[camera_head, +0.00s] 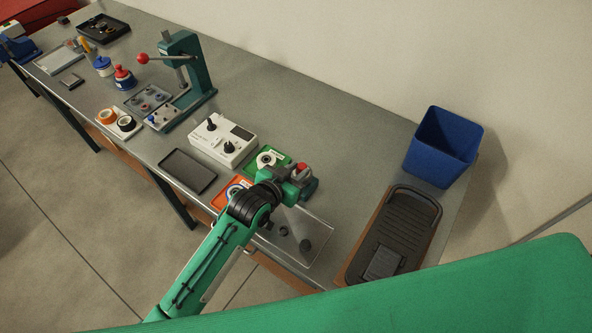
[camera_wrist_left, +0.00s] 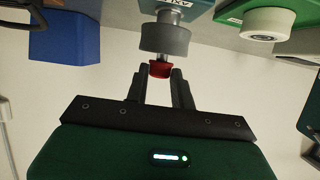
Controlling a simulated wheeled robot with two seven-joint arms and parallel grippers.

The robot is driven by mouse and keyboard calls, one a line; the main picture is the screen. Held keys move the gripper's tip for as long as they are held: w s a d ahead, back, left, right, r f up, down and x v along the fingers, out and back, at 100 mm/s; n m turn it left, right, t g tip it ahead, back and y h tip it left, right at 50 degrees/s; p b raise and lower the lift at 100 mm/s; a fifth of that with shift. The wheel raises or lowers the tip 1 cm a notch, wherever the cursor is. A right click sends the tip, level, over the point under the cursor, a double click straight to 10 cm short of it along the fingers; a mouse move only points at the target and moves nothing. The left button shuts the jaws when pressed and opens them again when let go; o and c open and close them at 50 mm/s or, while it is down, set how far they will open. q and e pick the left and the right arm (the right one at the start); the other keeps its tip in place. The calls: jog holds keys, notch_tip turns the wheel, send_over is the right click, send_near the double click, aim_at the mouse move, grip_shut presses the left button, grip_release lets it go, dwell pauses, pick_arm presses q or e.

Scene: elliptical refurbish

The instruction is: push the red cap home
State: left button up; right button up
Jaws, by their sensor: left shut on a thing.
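The red cap (camera_head: 303,167) sits at the top of a small teal fixture (camera_head: 310,187) on the bench. In the left wrist view the cap (camera_wrist_left: 160,69) is between the two fingertips of my left gripper (camera_wrist_left: 159,72), at the end of a short thin stem. The stem comes out of a grey cylinder (camera_wrist_left: 165,38) on a labelled teal block (camera_wrist_left: 190,10). My left gripper (camera_head: 295,172) is shut on the cap. In the head view my wrist hides part of the fixture. My right gripper is not in view.
A green plate (camera_head: 268,159) with a white ring and an orange plate (camera_head: 222,195) lie close by. A white control box (camera_head: 223,140) stands left of them. A clear sheet (camera_head: 314,235) lies in front.

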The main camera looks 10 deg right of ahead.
pick_arm(q)
jog(key=shift+f, duration=0.25)
jog(key=shift+f, duration=0.2)
dwell(0.4)
jog(key=o, duration=1)
jog(key=shift+s+a, duration=0.1)
jog(key=shift+s+a+r+b, duration=0.1)
jog(key=shift+s+a+b, duration=0.1)
jog(key=shift+b, duration=0.15)
jog(key=shift+b+v, duration=1.5)
jog(key=shift+v, duration=5.05)
